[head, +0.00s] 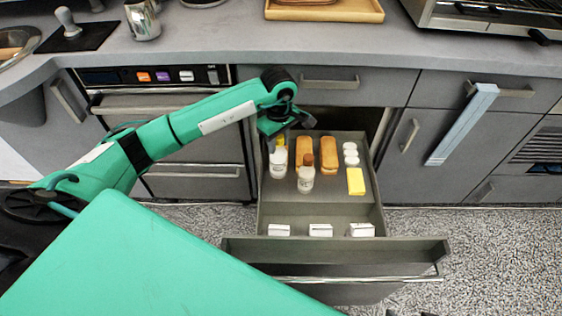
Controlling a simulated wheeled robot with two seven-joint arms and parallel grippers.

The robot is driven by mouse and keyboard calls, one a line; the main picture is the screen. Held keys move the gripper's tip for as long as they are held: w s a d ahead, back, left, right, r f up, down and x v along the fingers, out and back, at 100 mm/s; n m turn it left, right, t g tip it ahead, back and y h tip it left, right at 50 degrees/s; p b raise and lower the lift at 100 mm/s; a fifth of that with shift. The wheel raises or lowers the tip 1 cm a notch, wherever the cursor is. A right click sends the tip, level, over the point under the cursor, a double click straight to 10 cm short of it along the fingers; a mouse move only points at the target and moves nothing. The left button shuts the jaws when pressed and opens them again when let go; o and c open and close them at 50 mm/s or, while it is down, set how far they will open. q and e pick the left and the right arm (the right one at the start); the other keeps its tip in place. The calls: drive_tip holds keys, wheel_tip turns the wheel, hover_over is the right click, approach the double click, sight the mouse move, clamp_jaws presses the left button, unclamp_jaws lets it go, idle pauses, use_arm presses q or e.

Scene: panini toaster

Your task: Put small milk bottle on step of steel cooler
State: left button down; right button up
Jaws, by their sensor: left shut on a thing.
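The steel cooler is a pulled-out grey drawer (375,205) with a raised step (325,198) behind a lower front section. My left gripper (282,134) reaches down over the back left of the step. It is shut on a white bottle with a yellow top (278,161), which looks like the small milk bottle. The bottle looks upright over the step; I cannot tell if its base touches. A second white bottle with a brown cap (305,179) stands to its right and nearer.
Two orange-brown loaves (329,155), white round pieces (351,154) and a yellow block (355,181) share the step. White boxes (321,230) sit in the lower section. The drawer front (335,250) stands nearest. A light blue towel (463,125) hangs at right.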

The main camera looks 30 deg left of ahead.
sight(279, 160)
use_arm(q)
wheel_tip(279, 160, down, 8)
drive_tip(key=shift+b, duration=0.35)
drive_tip(key=shift+f, duration=0.4)
drive_tip(key=c, duration=0.9)
unclamp_jaws()
drive_tip(key=shift+c, duration=0.2)
use_arm(e)
drive_tip(key=shift+w+a+f+t+y, duration=0.15)
drive_tip(key=shift+w+a+t, duration=0.2)
drive_tip(key=shift+a, duration=0.1)
drive_tip(key=shift+w+a+f+t+y, duration=0.15)
drive_tip(key=shift+w+a+t, duration=0.15)
drive_tip(key=shift+a, duration=0.15)
use_arm(q)
drive_tip(key=shift+r, duration=0.1)
wheel_tip(279, 160, up, 12)
drive_tip(key=shift+f+p, duration=0.1)
drive_tip(key=shift+p, duration=0.45)
use_arm(e)
drive_tip(key=shift+s+d+r+g+h, duration=0.2)
drive_tip(key=shift+s+d+g, duration=0.25)
drive_tip(key=shift+d, duration=0.15)
drive_tip(key=shift+s+d+r+g+h, duration=0.2)
drive_tip(key=shift+s+d+g, duration=0.2)
drive_tip(key=shift+d, duration=0.15)
